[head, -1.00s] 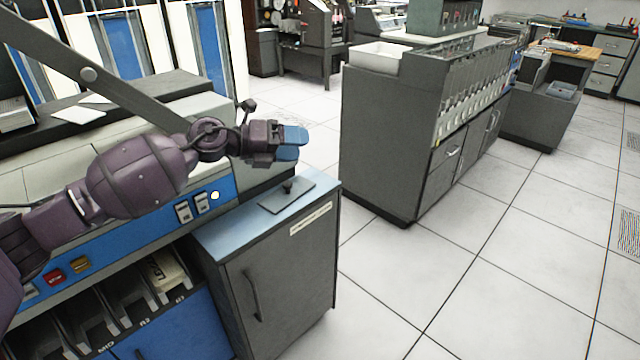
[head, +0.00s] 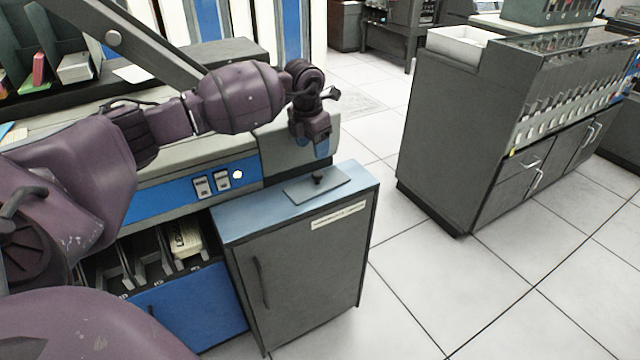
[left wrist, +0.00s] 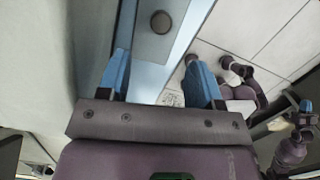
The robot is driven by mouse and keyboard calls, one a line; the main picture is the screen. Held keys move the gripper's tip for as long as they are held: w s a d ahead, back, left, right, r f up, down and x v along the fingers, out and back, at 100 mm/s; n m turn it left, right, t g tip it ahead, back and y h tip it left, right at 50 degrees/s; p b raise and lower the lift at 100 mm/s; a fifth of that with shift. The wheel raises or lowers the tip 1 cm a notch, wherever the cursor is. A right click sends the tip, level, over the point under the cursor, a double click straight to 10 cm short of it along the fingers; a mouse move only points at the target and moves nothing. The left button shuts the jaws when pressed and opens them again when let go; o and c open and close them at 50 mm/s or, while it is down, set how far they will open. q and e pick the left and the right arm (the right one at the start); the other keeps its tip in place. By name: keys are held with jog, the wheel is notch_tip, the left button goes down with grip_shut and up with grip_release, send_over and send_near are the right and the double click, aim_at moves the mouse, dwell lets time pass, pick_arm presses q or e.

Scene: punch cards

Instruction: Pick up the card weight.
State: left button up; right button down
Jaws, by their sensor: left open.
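The card weight (head: 300,190) is a flat dark grey plate with a small black knob. It lies on the blue top of a low grey cabinet (head: 290,265). My left gripper (head: 322,150) points down above the weight, apart from it, with blue fingertips. In the left wrist view the fingers (left wrist: 162,82) are spread with nothing between them. The weight's plate and round knob (left wrist: 160,21) show beyond the fingertips there. What looks like my right gripper (left wrist: 305,106) is small at the right of that view; its opening is unclear.
A grey-and-blue machine (head: 165,203) with card pockets adjoins the cabinet on the left. A large grey cabinet (head: 440,135) with a white tray stands to the right, across a gap of tiled floor. The floor (head: 430,285) in front is clear.

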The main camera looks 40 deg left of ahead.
pick_arm(q)
send_over(317, 173)
jog(key=f, duration=0.2)
jog(key=s+f, duration=0.1)
jog(key=f, duration=0.1)
jog(key=shift+a+f+b, duration=0.1)
jog(key=shift+f+b, duration=0.05)
jog(key=shift+b, duration=0.25)
jog(key=shift+w+f, duration=0.2)
jog(key=shift+f, duration=0.45)
jog(key=f, duration=0.1)
jog(key=f+b, duration=0.1)
jog(key=f, duration=0.1)
jog(key=shift+w+f, duration=0.3)
jog(key=shift+f, duration=0.05)
jog(key=shift+w+f, duration=0.1)
jog(key=shift+f, duration=0.2)
jog(key=shift+r, duration=0.1)
grip_shut()
